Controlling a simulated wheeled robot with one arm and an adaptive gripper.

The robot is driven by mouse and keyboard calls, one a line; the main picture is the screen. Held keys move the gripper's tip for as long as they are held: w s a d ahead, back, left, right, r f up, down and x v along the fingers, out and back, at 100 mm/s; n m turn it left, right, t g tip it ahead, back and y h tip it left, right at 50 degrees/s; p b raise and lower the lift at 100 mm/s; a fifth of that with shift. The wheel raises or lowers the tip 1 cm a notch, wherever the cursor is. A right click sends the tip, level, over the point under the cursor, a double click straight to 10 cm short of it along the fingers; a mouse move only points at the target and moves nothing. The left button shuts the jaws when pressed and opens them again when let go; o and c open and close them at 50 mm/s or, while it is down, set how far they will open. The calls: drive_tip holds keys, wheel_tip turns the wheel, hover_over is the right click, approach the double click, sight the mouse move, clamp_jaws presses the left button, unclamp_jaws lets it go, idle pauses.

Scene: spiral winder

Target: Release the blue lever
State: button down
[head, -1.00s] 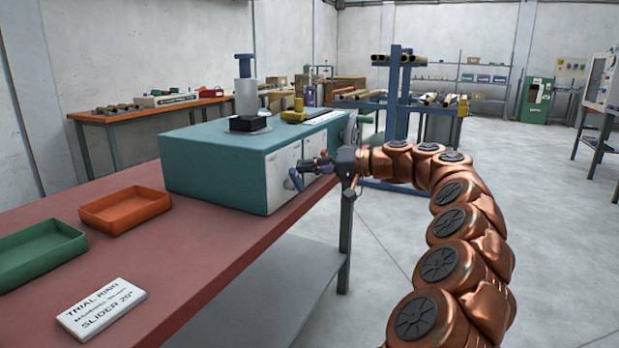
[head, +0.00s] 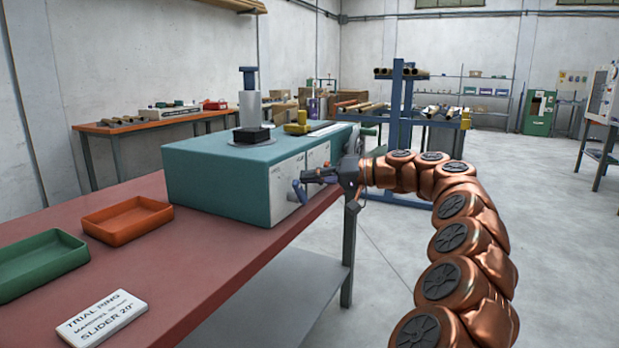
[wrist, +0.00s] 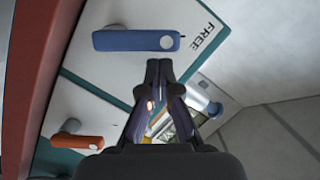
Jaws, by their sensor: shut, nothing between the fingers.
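The blue lever (wrist: 135,41) shows in the wrist view on the white front panel (wrist: 110,72) of the teal machine, beside the printed word "FREE". In the head view the blue lever (head: 299,191) is small, at the front face of the teal machine (head: 216,180). My gripper (wrist: 159,64) is shut and empty; its tips point toward the lever and appear a little apart from it. In the head view my gripper (head: 305,177) is close to the lever, and whether they touch cannot be told there.
An orange tray (head: 127,219), a green tray (head: 40,263) and a white label block (head: 101,318) lie on the red bench (head: 200,245).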

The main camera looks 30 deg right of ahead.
drive_tip(key=s+d+r+p, duration=0.3)
drive_tip(key=s+d+p, duration=0.2)
drive_tip(key=d, duration=0.4)
drive_tip(key=shift+d+r, duration=0.15)
drive_tip(key=shift+d, duration=0.15)
drive_tip(key=shift+a, duration=0.1)
idle(0.4)
